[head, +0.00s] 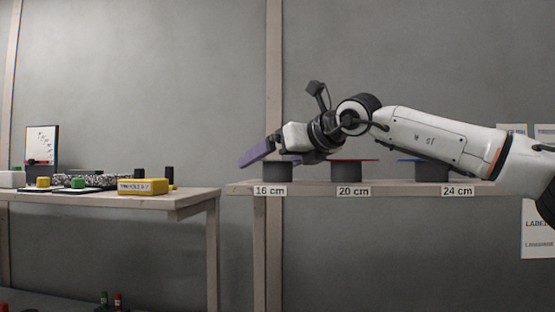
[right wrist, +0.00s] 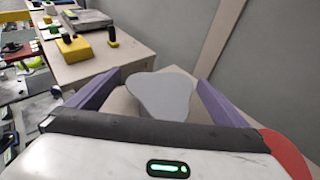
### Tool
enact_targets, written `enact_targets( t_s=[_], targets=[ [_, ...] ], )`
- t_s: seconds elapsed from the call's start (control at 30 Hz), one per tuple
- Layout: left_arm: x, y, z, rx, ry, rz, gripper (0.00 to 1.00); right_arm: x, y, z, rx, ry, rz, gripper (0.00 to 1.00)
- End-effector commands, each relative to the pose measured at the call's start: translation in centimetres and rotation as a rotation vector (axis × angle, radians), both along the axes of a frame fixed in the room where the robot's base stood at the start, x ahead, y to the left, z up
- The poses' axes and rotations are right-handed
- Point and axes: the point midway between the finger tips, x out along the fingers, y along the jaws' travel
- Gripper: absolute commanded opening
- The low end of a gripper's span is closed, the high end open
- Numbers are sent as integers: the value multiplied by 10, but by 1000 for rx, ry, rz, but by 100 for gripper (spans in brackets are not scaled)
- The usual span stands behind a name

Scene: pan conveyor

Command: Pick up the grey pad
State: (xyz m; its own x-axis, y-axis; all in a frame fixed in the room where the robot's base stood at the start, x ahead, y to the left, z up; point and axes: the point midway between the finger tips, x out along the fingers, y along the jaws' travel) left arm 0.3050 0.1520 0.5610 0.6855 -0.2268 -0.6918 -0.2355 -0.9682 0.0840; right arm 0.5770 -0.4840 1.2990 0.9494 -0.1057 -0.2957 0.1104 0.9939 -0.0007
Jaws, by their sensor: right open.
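The grey pad (right wrist: 160,93) is a flat, light grey, rounded three-lobed piece in the right wrist view. It lies between the two purple fingers of my right gripper (right wrist: 160,82), with a gap on each side. In the head view my right gripper (head: 278,158) is over the dark round stand (head: 277,172) labelled 16 cm, its fingers spread and angled down to the left. The pad itself is mostly hidden there behind the gripper. My right gripper is open and empty. My left gripper is not in view.
A red pad (head: 355,160) on the 20 cm stand (head: 353,172) and a blue pad (head: 408,160) on the 24 cm stand (head: 431,172) share the shelf (head: 375,188). A separate table (head: 150,203) at the left holds a yellow box (head: 143,187) and other items.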

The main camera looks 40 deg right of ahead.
Motion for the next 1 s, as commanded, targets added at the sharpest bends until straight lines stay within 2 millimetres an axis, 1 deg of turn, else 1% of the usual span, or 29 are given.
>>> enact_targets(
  t_s=[0.2,0.23,0.47,0.5,0.83,1.0],
  targets=[
    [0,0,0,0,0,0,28,1,0,0,0,-1,0,99],
    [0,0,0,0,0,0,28,1,0,0,0,-1,0,97],
    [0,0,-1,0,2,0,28,1,0,0,1,0,0,58],
    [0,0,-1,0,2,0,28,1,0,0,0,0,0,57],
    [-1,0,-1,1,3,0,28,1,0,1,1,0,0,57],
    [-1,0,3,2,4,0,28,1,0,11,2,0,-2,57]
  ],
)
